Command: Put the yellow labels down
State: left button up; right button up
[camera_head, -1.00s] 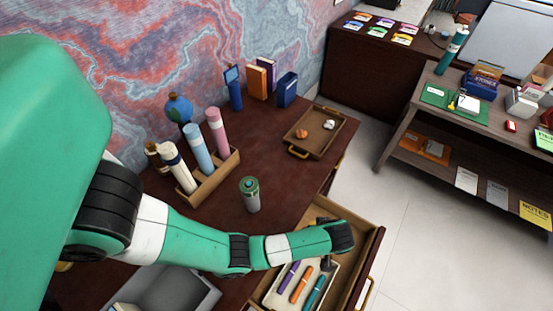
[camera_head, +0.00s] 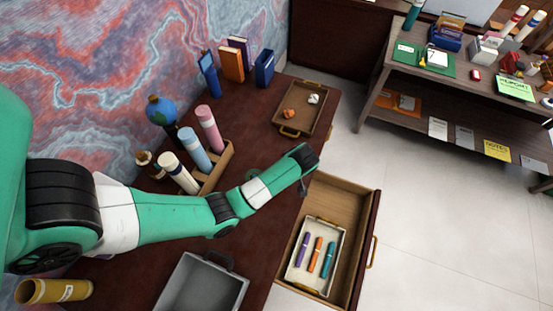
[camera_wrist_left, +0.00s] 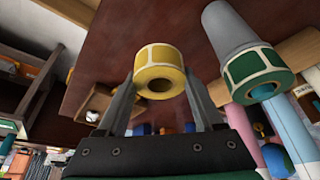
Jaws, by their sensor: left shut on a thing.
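A roll of yellow labels (camera_wrist_left: 158,72) sits between the fingers of my left gripper (camera_wrist_left: 160,100) in the left wrist view, and the gripper is shut on it. In the head view the wrist hides the roll; the left gripper (camera_head: 304,186) is small and dark there, by the desk edge near the open drawer. A roll of green labels (camera_wrist_left: 258,72) sits on a grey upright holder (camera_wrist_left: 226,30) beside the gripper in the wrist view. My arm hides this holder in the head view. My right gripper is not in view.
The open drawer (camera_head: 360,205) holds a white tray (camera_head: 327,283) with purple, orange and teal pens. A wooden tray (camera_head: 318,115) lies on the desk at the back. A rack (camera_head: 218,170) of tubes stands behind my arm. A grey bin (camera_head: 205,285) is in front.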

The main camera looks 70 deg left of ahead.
pick_arm(q)
jog(key=w+a+f+b, duration=0.1)
jog(key=a+f, duration=0.1)
jog(key=a, duration=0.1)
jog(key=w+a+f+b, duration=0.1)
jog(key=a+f+b, duration=0.1)
jog(key=a+f, duration=0.1)
jog(key=w+a+f+b, duration=0.1)
jog(key=a+f+b, duration=0.1)
jog(key=shift+a+f, duration=0.35)
jog(key=shift+a, duration=0.05)
jog(key=shift+w+a, duration=0.1)
jog(key=shift+a, duration=0.2)
jog(key=f+b, duration=0.3)
jog(key=f, duration=0.1)
jog(key=shift+a, duration=0.2)
jog(key=shift+w+r, duration=0.1)
jog(key=shift+r, duration=0.05)
jog(key=shift+f, duration=0.2)
jog(key=o, duration=1.4)
jog(key=shift+c, duration=0.2)
